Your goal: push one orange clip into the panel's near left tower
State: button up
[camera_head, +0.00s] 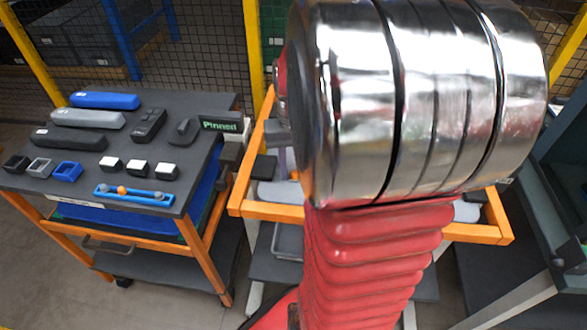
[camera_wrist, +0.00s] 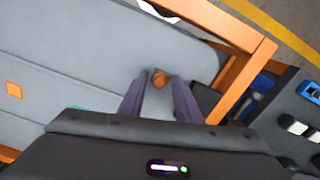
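My gripper (camera_wrist: 160,78) shows two purple fingers in the wrist view, pointing down at the grey panel (camera_wrist: 85,40). An orange clip (camera_wrist: 159,79) sits between the fingertips, and the fingers appear shut on it. The clip is near the panel's end by the orange frame. The tower under it is hidden, so I cannot tell whether the clip touches it. In the head view my arm covers most of the panel (camera_head: 275,192); a bit of purple finger (camera_head: 283,160) shows left of it. Another orange clip (camera_head: 121,190) sits in a blue rack (camera_head: 138,195) on the left cart.
An orange frame (camera_head: 268,213) surrounds the panel. The dark cart top (camera_head: 90,180) at left carries several blocks, tools and small bins, with a sign reading "Pinned" (camera_head: 220,124). A dark cabinet (camera_head: 560,180) stands at right. An orange square (camera_wrist: 13,90) marks the panel.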

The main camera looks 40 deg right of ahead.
jog(key=shift+o, duration=0.5)
jog(key=shift+r, duration=0.5)
notch_tip(320, 180, up, 13)
jog(key=shift+f, duration=0.15)
dwell(0.8)
